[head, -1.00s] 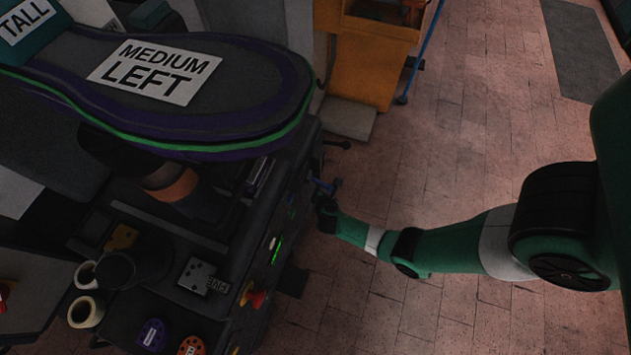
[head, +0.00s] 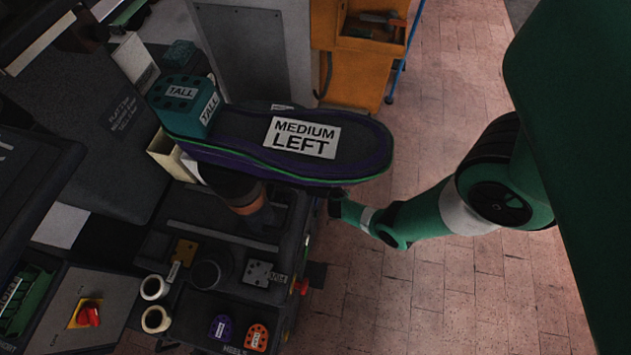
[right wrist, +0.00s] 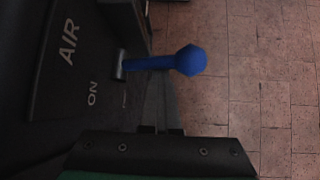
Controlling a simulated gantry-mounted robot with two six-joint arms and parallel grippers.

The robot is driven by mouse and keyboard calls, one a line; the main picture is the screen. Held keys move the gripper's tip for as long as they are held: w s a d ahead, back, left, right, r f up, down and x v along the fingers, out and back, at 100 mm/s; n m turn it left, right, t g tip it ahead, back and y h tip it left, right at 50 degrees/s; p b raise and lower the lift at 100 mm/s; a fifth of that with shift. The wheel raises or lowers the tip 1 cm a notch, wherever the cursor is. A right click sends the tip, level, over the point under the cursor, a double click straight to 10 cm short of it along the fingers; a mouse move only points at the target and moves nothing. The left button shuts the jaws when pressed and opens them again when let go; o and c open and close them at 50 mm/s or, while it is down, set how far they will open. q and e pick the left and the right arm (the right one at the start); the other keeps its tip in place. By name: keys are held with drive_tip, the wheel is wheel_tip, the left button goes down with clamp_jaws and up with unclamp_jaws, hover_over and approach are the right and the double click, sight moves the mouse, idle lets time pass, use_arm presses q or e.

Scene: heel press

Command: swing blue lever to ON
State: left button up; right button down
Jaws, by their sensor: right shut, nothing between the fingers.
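The blue lever (right wrist: 165,62) shows in the right wrist view, sticking out to the right from the dark panel (right wrist: 60,95), with a rounded blue knob at its end. White words AIR and ON are on the panel; ON is just below and left of the lever's base. In the head view my right gripper (head: 337,205) is beside the machine's right side, at the sole's edge. The lever is hidden there. My left gripper is not in view.
A large sole marked MEDIUM LEFT (head: 350,150) overhangs the machine top (head: 200,230). A teal block marked TALL (head: 185,105) sits at its left end. An orange cabinet (head: 350,75) stands behind. The brick floor (head: 440,290) right of the machine is open.

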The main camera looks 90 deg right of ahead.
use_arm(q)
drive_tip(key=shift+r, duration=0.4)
use_arm(e)
drive_tip(key=shift+w+d+r, duration=0.25)
drive_tip(key=shift+r, duration=0.35)
use_arm(q)
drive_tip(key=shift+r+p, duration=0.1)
drive_tip(key=shift+p, duration=0.25)
use_arm(e)
drive_tip(key=shift+r, duration=0.1)
